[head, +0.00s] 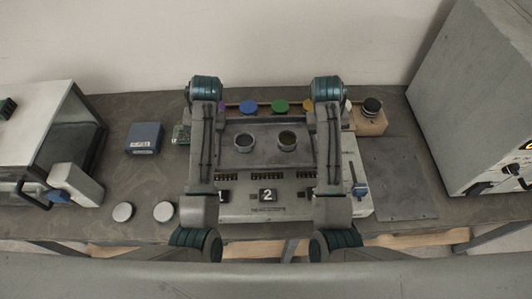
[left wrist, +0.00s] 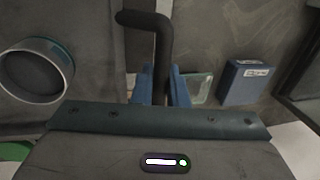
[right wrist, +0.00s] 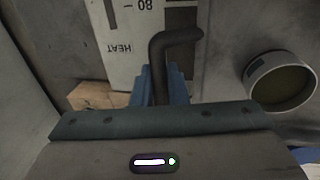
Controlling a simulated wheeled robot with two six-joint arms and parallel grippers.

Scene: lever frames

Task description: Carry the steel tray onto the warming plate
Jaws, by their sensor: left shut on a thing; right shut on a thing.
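The steel tray (head: 265,158) is dark grey and looks level. It carries two round metal cups, the left cup (head: 244,143) and the right cup (head: 287,140). My left gripper (left wrist: 160,88) is shut on the tray's black bent left handle (left wrist: 158,40). My right gripper (right wrist: 165,88) is shut on the matching right handle (right wrist: 170,50). My wrists hide both grips in the head view. A pale unit (head: 240,211), which seems to be the warming plate, lies under and in front of the tray; its HEAT marking (right wrist: 122,40) shows in the right wrist view. I cannot tell whether they touch.
A flat dark panel (head: 395,180) lies right of the pale unit, beside a large grey cabinet (head: 475,90). A wooden block (head: 370,122) and a row of coloured discs (head: 281,106) stand behind. Left are a blue box (head: 144,138) and two pale discs (head: 164,211).

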